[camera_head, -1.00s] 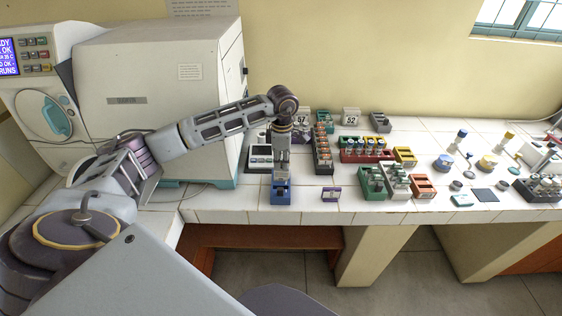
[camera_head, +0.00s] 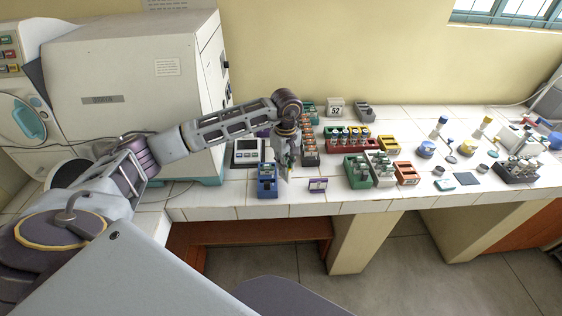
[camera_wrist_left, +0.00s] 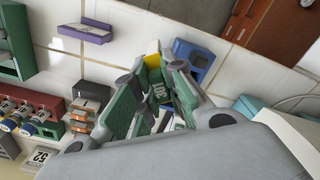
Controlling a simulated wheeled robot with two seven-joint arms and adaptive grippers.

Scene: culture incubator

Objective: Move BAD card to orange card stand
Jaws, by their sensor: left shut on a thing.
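My left gripper (camera_head: 287,172) is in the air to the right of a blue stand (camera_head: 267,182). In the left wrist view its fingers (camera_wrist_left: 153,88) are closed around a small green and yellow thing (camera_wrist_left: 152,61). White marks show on a green face between the fingers, but I cannot read BAD there. An orange block-shaped stand (camera_head: 407,173) is on the counter to the right, apart from the gripper. I cannot tell whether it is the card stand. The blue stand also shows in the wrist view (camera_wrist_left: 196,57). My right gripper is not in view.
A small purple stand (camera_head: 318,185) is near the counter's front edge, just right of the gripper. Green (camera_head: 357,172), red (camera_head: 346,143) and yellow (camera_head: 388,145) racks are behind and right. A white incubator (camera_head: 130,85) is at left. Bare tiles lie between blue and purple stands.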

